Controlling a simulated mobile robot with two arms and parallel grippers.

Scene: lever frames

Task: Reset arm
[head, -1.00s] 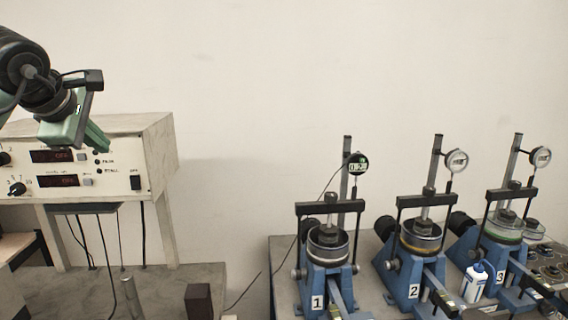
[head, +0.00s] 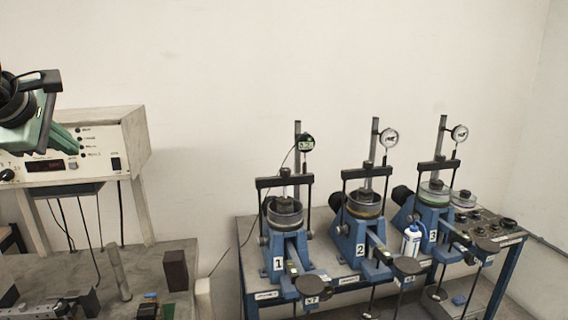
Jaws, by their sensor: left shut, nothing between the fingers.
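My left arm comes in at the upper left of the head view. Its green left gripper (head: 66,140) is shut and empty, in front of the white control box (head: 130,140). The box has red displays, knobs and a black switch. My right gripper is not in view. Three blue lever frames, numbered 1 (head: 287,245), 2 (head: 360,238) and 3 (head: 432,222), stand in a row to the right. Each has a dial gauge on a post and a lever arm pointing forward. My left gripper is well apart from all three.
The frames stand on a blue-legged table (head: 340,284). A white bottle (head: 411,241) stands between frames 2 and 3. A grey bench (head: 150,265) at the left holds a metal cylinder (head: 119,274) and a dark block (head: 175,270). The wall above the frames is clear.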

